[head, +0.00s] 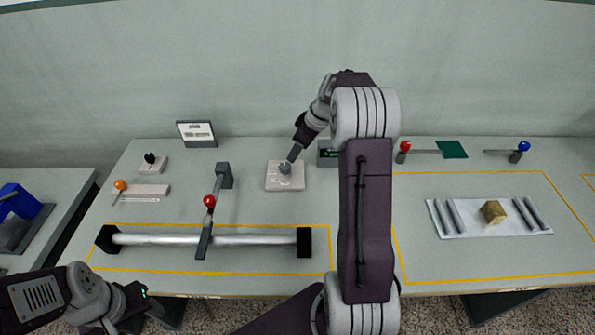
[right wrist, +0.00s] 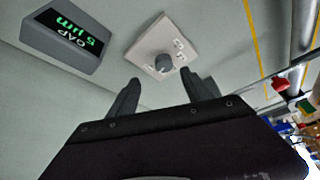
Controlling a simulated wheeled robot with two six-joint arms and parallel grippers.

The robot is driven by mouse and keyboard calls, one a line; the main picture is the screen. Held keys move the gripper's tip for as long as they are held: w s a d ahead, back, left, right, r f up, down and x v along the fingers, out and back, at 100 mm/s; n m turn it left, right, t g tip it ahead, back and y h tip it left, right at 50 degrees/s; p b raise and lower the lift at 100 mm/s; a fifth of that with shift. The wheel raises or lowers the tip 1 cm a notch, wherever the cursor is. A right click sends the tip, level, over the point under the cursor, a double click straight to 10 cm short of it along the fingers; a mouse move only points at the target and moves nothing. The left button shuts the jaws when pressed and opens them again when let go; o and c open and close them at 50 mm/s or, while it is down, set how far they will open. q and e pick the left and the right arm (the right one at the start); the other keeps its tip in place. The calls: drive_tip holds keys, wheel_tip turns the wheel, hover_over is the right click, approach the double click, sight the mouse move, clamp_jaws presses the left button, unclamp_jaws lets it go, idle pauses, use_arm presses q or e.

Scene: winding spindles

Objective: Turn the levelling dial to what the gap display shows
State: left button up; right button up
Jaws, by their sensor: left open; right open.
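The levelling dial is a grey knob (head: 285,168) on a pale square plate (head: 287,184) at the back middle of the bench. In the right wrist view the knob (right wrist: 164,63) is just beyond my two fingertips. The gap display (head: 328,153) is a dark box behind and right of the dial, partly hidden by my right arm. In the right wrist view the display (right wrist: 70,30) shows green upside-down text, apparently GAP 5 µm. My right gripper (right wrist: 161,77) is open and empty, its fingers spread near the knob. My left gripper (head: 143,297) is open and empty at the lower left.
A silver roller (head: 200,240) lies in the front left yellow outline, with a red-knobbed lever (head: 209,203) over it. A small sign (head: 196,133), an orange-knobbed slider (head: 120,185) and a black switch (head: 150,159) stand left. A white mat (head: 480,230) with rods and a brass block is right.

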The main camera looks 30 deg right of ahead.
sight(286, 166)
drive_tip(key=x, duration=0.5)
drive_tip(key=a+x, duration=0.1)
drive_tip(key=x, duration=0.2)
drive_tip(key=shift+w+f+p, duration=0.15)
drive_tip(key=shift+w+p, duration=0.1)
drive_tip(key=shift+p, duration=0.05)
drive_tip(key=shift+w+a+f, duration=0.25)
drive_tip(key=shift+w+f, duration=0.05)
drive_tip(key=shift+f, duration=0.1)
use_arm(q)
drive_tip(key=shift+w+a, duration=0.3)
drive_tip(key=shift+a, duration=0.25)
use_arm(e)
drive_tip(key=shift+s, duration=0.1)
